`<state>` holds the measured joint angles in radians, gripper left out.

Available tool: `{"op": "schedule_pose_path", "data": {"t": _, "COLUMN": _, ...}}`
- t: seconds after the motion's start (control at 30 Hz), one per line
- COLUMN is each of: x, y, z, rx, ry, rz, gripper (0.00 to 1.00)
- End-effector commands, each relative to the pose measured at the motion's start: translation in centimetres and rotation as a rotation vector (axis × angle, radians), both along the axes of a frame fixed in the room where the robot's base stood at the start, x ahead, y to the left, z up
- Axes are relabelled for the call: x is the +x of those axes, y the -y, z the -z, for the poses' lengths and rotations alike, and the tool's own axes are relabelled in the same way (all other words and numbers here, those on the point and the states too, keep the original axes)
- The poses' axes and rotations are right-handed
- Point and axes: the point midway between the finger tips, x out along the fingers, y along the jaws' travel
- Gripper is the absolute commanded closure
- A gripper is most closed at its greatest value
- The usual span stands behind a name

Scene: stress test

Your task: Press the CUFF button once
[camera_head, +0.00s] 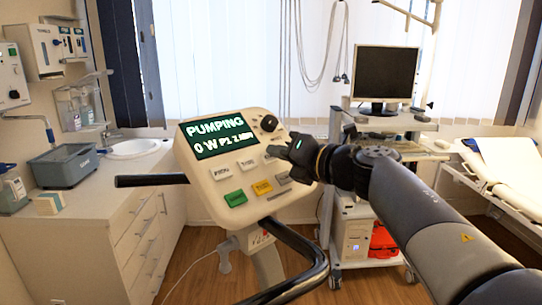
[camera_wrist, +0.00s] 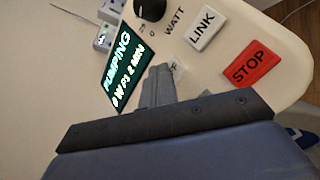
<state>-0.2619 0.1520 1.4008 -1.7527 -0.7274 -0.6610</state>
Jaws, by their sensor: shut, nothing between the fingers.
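The cream console (camera_head: 200,180) has a lit screen (camera_head: 218,135) reading "PUMPING" with a "0 W" line below. My gripper (camera_head: 276,152) is shut and empty, with its fingertips at the right end of the upper button row. In the wrist view, my closed fingers (camera_wrist: 160,72) partly cover a pale button (camera_wrist: 179,69) whose label shows only a final "F", consistent with CUFF. I cannot tell whether the fingertips touch it. The screen also shows in the wrist view (camera_wrist: 122,70).
A white LINK button (camera_wrist: 205,28) and a red STOP button (camera_wrist: 250,65) lie near my fingers. A black knob (camera_head: 269,123) sits above the buttons. Green (camera_head: 236,198) and yellow (camera_head: 262,187) buttons are below. Black handlebars (camera_head: 300,260) flank the console. A monitor cart (camera_head: 386,75) stands behind.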

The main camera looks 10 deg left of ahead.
Motion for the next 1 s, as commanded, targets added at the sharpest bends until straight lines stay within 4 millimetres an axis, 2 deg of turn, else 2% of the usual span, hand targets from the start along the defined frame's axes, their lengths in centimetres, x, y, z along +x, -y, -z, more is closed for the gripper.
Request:
{"op": "schedule_pose_path", "data": {"t": 0.17, "x": 0.0, "y": 0.0, "z": 0.0, "rx": -0.001, "ry": -0.002, "rz": -0.001, "gripper": 1.00}}
{"op": "schedule_pose_path", "data": {"t": 0.5, "x": -0.5, "y": 0.8, "z": -1.2, "rx": 0.000, "ry": 0.000, "rz": 0.001, "gripper": 1.00}}
{"op": "schedule_pose_path", "data": {"t": 0.83, "x": -0.5, "y": 0.8, "z": -1.2, "rx": -0.001, "ry": 0.000, "rz": 0.001, "gripper": 1.00}}
{"op": "schedule_pose_path", "data": {"t": 1.0, "x": -0.8, "y": 1.2, "z": -2.0, "rx": -0.001, "ry": 0.000, "rz": 0.001, "gripper": 1.00}}
